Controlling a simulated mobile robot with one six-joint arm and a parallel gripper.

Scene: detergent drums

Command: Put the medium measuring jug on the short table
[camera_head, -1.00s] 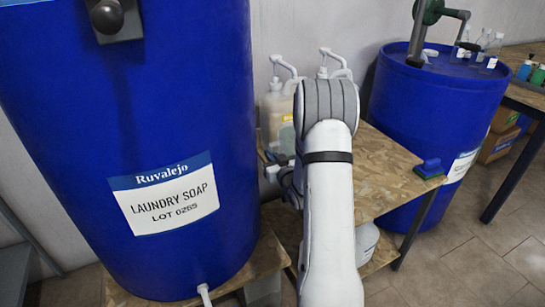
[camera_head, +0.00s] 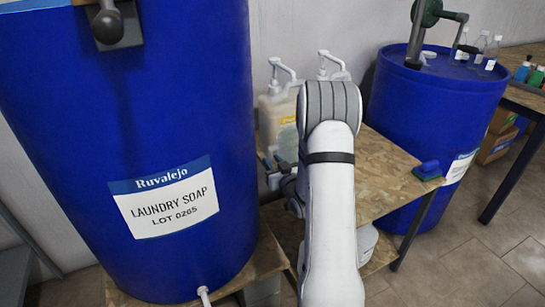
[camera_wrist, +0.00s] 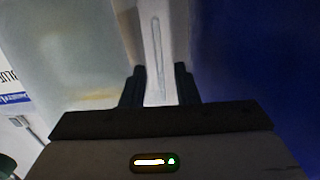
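A translucent pale jug (camera_head: 287,143) stands beside the left blue drum, in front of the pump bottles and partly hidden by my arm. Its size class cannot be read here. My gripper (camera_head: 268,170) is at its left side, mostly hidden in the head view. In the wrist view, the fingers of my gripper (camera_wrist: 160,88) lie on both sides of a pale grooved upright handle (camera_wrist: 156,45), with no clear gap. A cloudy translucent wall (camera_wrist: 70,50) is left of it. A wooden table (camera_head: 385,180) lies right of my arm; I cannot tell which table is the short one.
The large laundry soap drum (camera_head: 120,100) is close on the left, on a low wooden platform (camera_head: 255,262). A second blue drum (camera_head: 440,110) stands at the right. Floor (camera_head: 470,265) is clear at lower right.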

